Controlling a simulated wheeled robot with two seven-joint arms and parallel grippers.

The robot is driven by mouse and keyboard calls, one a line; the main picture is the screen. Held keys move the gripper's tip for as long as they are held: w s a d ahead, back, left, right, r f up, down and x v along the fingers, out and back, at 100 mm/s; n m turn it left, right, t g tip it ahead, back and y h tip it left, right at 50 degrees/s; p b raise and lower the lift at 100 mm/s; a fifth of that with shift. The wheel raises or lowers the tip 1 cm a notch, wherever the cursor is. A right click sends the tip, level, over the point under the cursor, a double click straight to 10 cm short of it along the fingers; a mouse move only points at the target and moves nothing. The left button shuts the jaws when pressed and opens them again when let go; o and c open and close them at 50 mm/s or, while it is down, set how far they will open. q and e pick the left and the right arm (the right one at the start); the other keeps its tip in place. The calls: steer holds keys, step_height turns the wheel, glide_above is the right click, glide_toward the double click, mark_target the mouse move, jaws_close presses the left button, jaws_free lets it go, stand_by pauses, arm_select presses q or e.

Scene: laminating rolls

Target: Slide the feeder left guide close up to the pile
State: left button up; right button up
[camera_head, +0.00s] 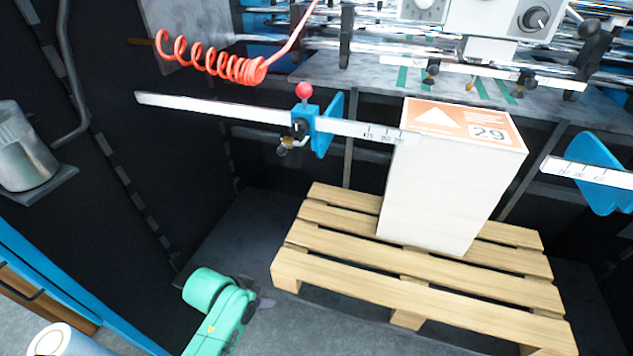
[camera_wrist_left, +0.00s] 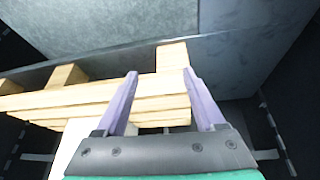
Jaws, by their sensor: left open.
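The feeder left guide (camera_head: 328,124) is a blue plate and clamp with a red knob (camera_head: 304,90), sitting on a white scale bar (camera_head: 220,107). The pile (camera_head: 440,190) is a tall white stack with an orange sheet marked 29 on top, standing on a wooden pallet (camera_head: 420,290). A clear gap lies between guide and pile. My left gripper (camera_head: 265,303) is low, left of the pallet and well below the guide, holding nothing. In the left wrist view its purple fingers (camera_wrist_left: 160,88) are apart, with the pallet (camera_wrist_left: 95,95) beyond. My right gripper is not in view.
A second blue guide (camera_head: 597,172) sits on a bar right of the pile. A red coiled hose (camera_head: 215,62) hangs above the left bar. The feeder machine (camera_head: 460,45) spans the back. A dark wall (camera_head: 110,150) and a metal canister (camera_head: 25,150) stand left.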

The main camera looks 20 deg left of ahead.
arm_select(q)
steer(key=w+r+m+t+h, duration=0.1)
steer(key=w+r+t+h, duration=0.15)
steer(key=w+r, duration=0.65)
steer(key=w+r+m+t+h, duration=0.1)
steer(key=w+r+t+h, duration=0.2)
steer(key=r, duration=0.9)
steer(key=w+r+m+t+h, duration=0.1)
steer(key=w+r+t+h, duration=0.1)
steer(key=r, duration=0.9)
steer(key=w+r+t+h, duration=0.2)
steer(key=r, duration=0.9)
steer(key=p+x, duration=0.7)
steer(key=x, duration=0.6)
steer(key=shift+w+r, duration=0.1)
steer(key=shift+w, duration=0.05)
steer(key=shift+w+d+f, duration=0.2)
steer(key=shift+w+d, duration=0.05)
jaws_close()
